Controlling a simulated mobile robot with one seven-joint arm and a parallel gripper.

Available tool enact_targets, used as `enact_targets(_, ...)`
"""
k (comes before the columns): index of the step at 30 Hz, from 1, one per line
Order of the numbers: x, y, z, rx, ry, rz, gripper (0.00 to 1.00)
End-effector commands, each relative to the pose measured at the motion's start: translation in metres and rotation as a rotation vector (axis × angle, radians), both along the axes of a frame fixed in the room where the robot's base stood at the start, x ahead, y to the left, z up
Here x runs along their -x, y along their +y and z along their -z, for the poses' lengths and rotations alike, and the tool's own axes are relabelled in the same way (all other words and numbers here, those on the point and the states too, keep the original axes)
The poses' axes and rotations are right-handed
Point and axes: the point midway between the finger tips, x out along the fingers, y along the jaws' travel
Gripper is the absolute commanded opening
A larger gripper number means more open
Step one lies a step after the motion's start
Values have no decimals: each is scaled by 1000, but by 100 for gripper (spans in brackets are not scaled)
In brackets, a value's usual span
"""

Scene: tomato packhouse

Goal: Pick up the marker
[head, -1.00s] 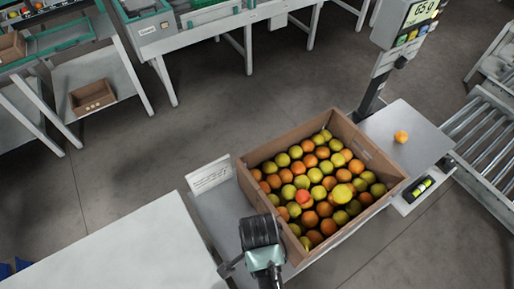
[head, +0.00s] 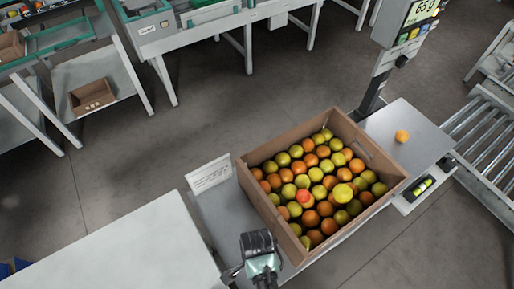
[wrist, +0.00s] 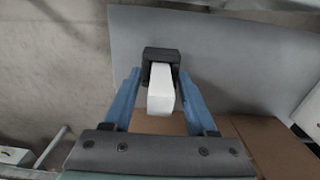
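A slim yellow-green and black item (head: 421,186), which looks like the marker, lies in a small dark tray right of the fruit crate in the head view. My gripper (wrist: 160,73) shows its two blue fingers spread apart in the wrist view. A white block with a black end (wrist: 161,92) shows between the fingers; I cannot tell what it is, and no grip on it is visible. In the head view my wrist is at the bottom centre, left of the crate and well away from the tray. My fingertips are hidden there.
A cardboard crate (head: 374,207) full of orange and yellow-green fruit stands on a grey table. A white card (head: 208,174) stands left of it. A single orange fruit (head: 402,136) lies near the scale display (head: 419,14). A roller conveyor (head: 487,135) is at the right.

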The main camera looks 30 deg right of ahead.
Motion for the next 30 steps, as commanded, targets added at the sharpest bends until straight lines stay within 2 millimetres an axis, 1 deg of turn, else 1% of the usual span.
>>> enact_targets(1, 0, 0, 0, 0, 0, 0, 46)
enact_targets(5, 0, 0, 0, 0, 0, 0, 23)
enact_targets(6, 0, 0, 0, 0, 0, 0, 16)
enact_targets(9, 0, 0, 0, 0, 0, 0, 0)
enact_targets(20, 0, 0, -3, 0, -1, 0, 0)
enact_targets(23, -1, 0, -12, 1, -3, 0, 0)
enact_targets(26, -1, 0, -28, 1, -3, 0, 0)
enact_targets(30, -1, 0, -57, 2, -4, 0, 0)
